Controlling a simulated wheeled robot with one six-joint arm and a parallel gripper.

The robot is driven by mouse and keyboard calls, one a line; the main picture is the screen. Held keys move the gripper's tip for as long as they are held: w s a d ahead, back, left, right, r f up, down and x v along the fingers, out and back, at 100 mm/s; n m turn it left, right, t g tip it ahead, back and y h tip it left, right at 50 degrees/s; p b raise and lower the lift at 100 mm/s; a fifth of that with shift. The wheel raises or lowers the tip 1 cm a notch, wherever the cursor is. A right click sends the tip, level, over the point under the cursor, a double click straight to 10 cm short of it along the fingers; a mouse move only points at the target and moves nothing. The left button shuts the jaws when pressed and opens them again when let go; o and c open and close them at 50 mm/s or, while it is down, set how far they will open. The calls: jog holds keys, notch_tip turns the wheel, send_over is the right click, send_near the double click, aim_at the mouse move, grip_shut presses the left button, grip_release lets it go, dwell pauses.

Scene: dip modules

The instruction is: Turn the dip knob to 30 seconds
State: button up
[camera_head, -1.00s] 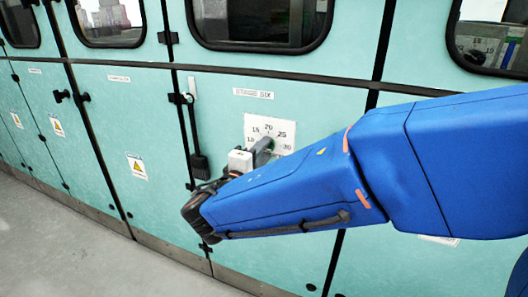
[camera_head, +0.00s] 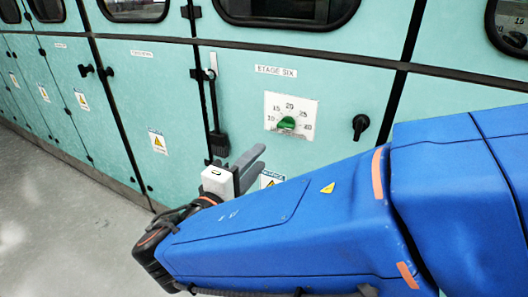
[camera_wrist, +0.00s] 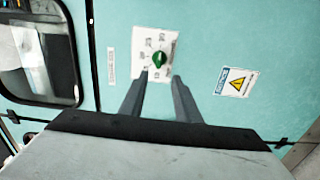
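The green dip knob (camera_head: 286,124) sits on a white dial plate (camera_head: 309,108) on the teal panel labelled "STAGE SIX". The plate carries numbers running from 10 at the left, over 20 at the top, to 30 at the right. Which mark the knob points at is too small to tell. My gripper (camera_head: 256,162) is open and empty, below and left of the knob, apart from it. In the wrist view the two fingers of my gripper (camera_wrist: 160,82) stand parted, with the knob (camera_wrist: 158,60) showing beyond and between their tips.
A black handle (camera_head: 360,126) is on the same panel, right of the dial. A black latch (camera_head: 218,143) is at the panel's left edge. A yellow warning label (camera_wrist: 235,82) is beside the dial in the wrist view. Grey floor (camera_head: 45,210) is clear at the left.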

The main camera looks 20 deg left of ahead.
jog(key=shift+s, duration=0.8)
jog(key=w+d+f+m+g+h, duration=0.2)
jog(key=w+d+g, duration=0.15)
jog(key=d, duration=0.65)
jog(key=w+d+f+m+g+h, duration=0.1)
jog(key=w+d+m+g+h, duration=0.2)
jog(key=d, duration=0.8)
jog(key=w+d+f+m+g+h, duration=0.1)
jog(key=w+d+f+m+g, duration=0.3)
jog(key=d, duration=0.6)
jog(key=s+d+f+m+g+y, duration=0.1)
jog(key=s+d+f+m+y, duration=0.1)
jog(key=s+d, duration=0.5)
jog(key=s+d+f+m+g+y, duration=0.1)
jog(key=s+d+m+y, duration=0.4)
jog(key=d, duration=0.8)
jog(key=shift+s+f+m+g, duration=0.35)
jog(key=shift+s+f+m, duration=0.15)
jog(key=shift+s+f, duration=0.5)
